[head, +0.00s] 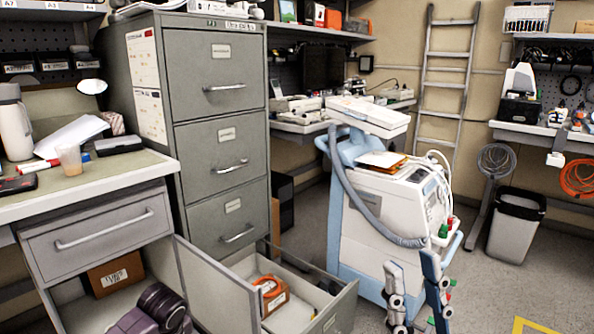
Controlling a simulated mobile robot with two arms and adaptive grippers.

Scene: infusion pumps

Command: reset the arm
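My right gripper (411,264) is at the bottom, right of centre, in the head view. Its two blue-grey fingers point up and stand apart, with nothing held between them. It shows in front of the lower part of a white and light-blue wheeled medical machine (385,245). I cannot tell whether it touches the machine. My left gripper is not in view. A dark rounded part at the bottom left looks like an arm link, but no fingers show there.
An open lower drawer (338,312) holding an orange-and-brown item juts out before a grey filing cabinet (222,140). A grey bin (515,225) stands at right.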

